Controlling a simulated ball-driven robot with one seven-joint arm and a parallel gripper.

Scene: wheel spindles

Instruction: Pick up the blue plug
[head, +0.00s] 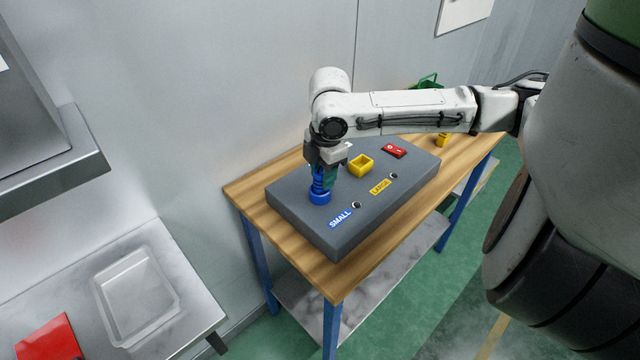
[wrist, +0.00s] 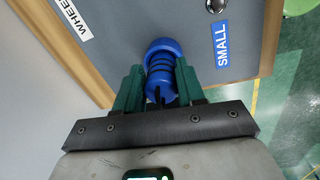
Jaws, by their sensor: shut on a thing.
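The blue plug (head: 319,196) is a ribbed cylinder with a wider round base, near the SMALL label on the grey block (head: 290,207). It also shows in the wrist view (wrist: 161,70), between the green fingers. My gripper (head: 322,178) points down over the block and is shut on the plug. In the wrist view my gripper (wrist: 158,90) has one finger on each side of the plug. The plug looks upright; I cannot tell whether its base touches the block.
The block lies on a wooden table (head: 245,194). A green container (head: 428,81) stands behind my arm. A metal bench with a clear tray (head: 138,293) is at left.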

